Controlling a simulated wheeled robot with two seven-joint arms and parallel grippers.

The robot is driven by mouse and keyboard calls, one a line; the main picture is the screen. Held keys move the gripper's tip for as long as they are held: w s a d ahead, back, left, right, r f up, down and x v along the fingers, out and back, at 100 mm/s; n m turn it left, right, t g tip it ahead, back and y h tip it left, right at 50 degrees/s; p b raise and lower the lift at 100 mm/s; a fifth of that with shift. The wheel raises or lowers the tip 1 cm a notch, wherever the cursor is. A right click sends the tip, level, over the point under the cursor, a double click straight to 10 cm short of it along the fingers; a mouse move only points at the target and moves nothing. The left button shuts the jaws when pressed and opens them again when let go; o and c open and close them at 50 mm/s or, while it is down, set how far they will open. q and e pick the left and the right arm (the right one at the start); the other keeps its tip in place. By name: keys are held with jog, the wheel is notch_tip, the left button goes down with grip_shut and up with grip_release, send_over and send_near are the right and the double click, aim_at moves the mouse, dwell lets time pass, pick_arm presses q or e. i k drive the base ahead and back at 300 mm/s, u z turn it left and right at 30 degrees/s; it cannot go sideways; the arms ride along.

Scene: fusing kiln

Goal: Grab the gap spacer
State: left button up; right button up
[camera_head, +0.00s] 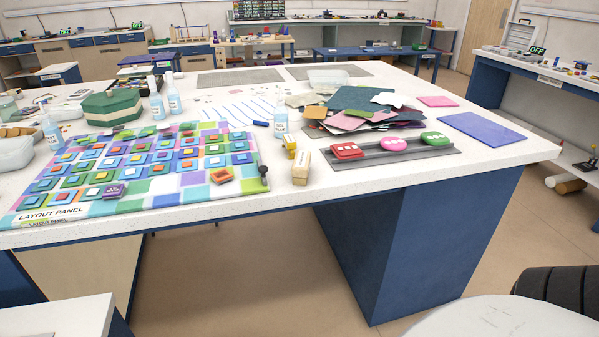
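No object carries a label that I can read as gap spacer, so I cannot tell for certain which one it is. A small purple block with pale lettering (112,189) sits on the front part of the layout panel (222,197). A pale wooden block (301,168) stands near the table's front edge, right of the panel. A small yellow block (290,145) stands just behind it. An orange tile piece (222,175) lies tilted near the panel's right front. Neither of my grippers is in view.
A grey rail tray (440,155) holds red, pink and green pieces. Behind it lies a pile of coloured sheets (350,97). Clear bottles (281,121) stand around the panel. A black-knobbed tool (263,171) is at the panel's right edge. The white tabletop is bare at front right (500,160).

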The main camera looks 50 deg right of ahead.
aim_at(290, 142)
jog(key=z, duration=0.4)
jog(key=k, duration=1.25)
jog(key=u, duration=0.35)
jog(key=i, duration=1.1)
jog(key=z, duration=0.9)
jog(key=i, duration=0.5)
jog(key=z, duration=0.8)
jog(key=k, duration=0.2)
jog(key=u, duration=0.5)
